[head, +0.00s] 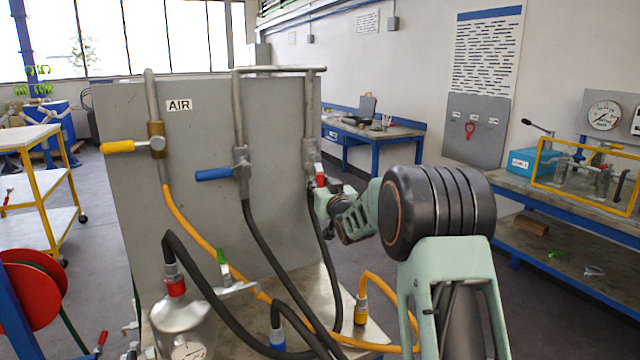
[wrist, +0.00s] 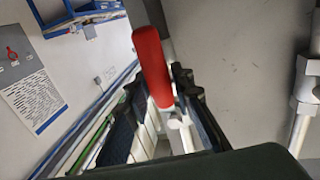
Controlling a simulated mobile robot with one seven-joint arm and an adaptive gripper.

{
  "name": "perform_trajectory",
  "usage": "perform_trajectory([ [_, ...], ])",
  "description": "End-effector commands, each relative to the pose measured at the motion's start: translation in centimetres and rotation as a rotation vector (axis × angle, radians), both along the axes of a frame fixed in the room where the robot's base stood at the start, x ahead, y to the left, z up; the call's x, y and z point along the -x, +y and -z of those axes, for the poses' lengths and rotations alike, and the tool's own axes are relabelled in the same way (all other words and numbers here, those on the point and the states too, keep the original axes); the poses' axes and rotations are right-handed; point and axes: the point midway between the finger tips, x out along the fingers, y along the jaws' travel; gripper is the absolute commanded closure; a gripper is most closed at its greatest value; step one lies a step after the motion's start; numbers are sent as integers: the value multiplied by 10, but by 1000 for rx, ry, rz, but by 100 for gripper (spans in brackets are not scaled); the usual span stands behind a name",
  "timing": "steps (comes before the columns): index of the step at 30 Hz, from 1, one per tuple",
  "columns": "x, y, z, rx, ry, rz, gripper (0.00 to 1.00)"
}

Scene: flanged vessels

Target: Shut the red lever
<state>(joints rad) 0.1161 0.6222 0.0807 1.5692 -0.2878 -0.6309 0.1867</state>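The red lever (head: 320,174) is on the rightmost pipe of the grey panel (head: 120,215); my gripper hides part of it in the head view. In the wrist view its red handle (wrist: 152,65) stands lengthwise, with a pale metal stem at its lower end. My gripper (head: 323,199) is at the lever. In the wrist view my gripper (wrist: 157,108) is open, one dark finger on each side of the handle's lower part. A gap shows on the left; the right finger is close, and I cannot tell whether it touches.
A yellow lever (head: 118,147) and a blue lever (head: 213,174) point left from the other pipes. Black and orange hoses (head: 262,228) hang below. A flanged vessel (head: 184,325) stands at front left. A workbench (head: 590,215) is at right.

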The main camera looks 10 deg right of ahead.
Motion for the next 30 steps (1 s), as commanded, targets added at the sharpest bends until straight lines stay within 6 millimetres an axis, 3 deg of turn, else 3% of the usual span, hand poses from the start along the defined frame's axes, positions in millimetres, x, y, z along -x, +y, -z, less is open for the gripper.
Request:
perform_trajectory([
  [5,0,0,0,0,0,0,100],
  [20,1,2,0,-25,8,0,100],
  [30,5,13,-2,-216,69,1,100],
])
